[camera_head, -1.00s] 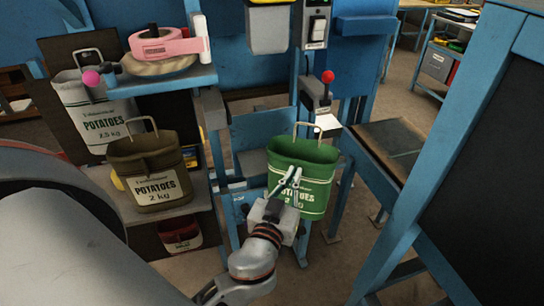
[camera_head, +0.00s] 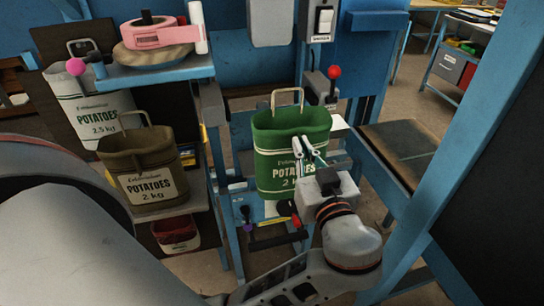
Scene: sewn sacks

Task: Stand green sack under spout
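The green sack (camera_head: 275,165), with a "POTATOES" label and a wire handle, is upright in the middle of the head view, inside the blue frame. My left gripper (camera_head: 304,150) has its two pale fingers at the sack's front upper wall, and they look closed on it. I cannot tell whether the sack's base touches a support. The grey box (camera_head: 271,22) at the top, probably the spout housing, is above and slightly left of the sack; its opening is hidden. My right gripper is not in view.
A brown sack (camera_head: 145,165) and a white sack (camera_head: 88,110) stand at left, with a red container (camera_head: 176,235) below. A shelf (camera_head: 160,72) holds pink tape (camera_head: 155,37). A red-knobbed lever (camera_head: 334,72) stands behind the green sack. A blue post (camera_head: 455,140) is at right.

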